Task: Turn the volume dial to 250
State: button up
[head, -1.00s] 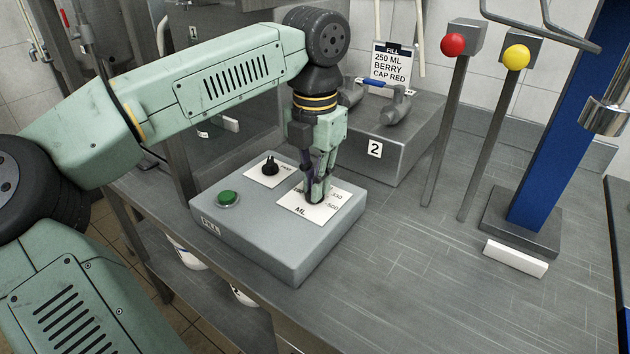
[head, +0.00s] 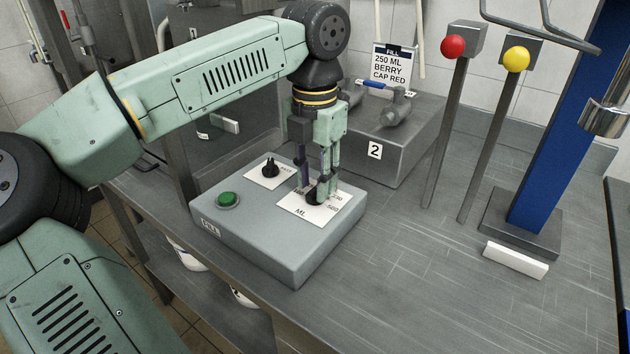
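The volume dial (head: 313,196) is a black knob on a white plate marked ML (head: 301,211), on the right of the grey FILL control box (head: 250,238). Number labels show at the plate's right edge, too small to read surely. My gripper (head: 315,190) points down over the dial. Its two fingers stand apart, one on each side of the knob, with a visible gap between them. The fingers partly hide the knob, and I cannot tell where its pointer stands.
A second black knob (head: 270,167) and a green button (head: 228,199) are on the same box. Behind stands a grey block numbered 2 (head: 405,150) with a sign reading 250 ML BERRY CAP RED (head: 392,68). The bench between is clear.

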aim_at(315, 189)
notch_tip(315, 189, up, 11)
dwell(0.3)
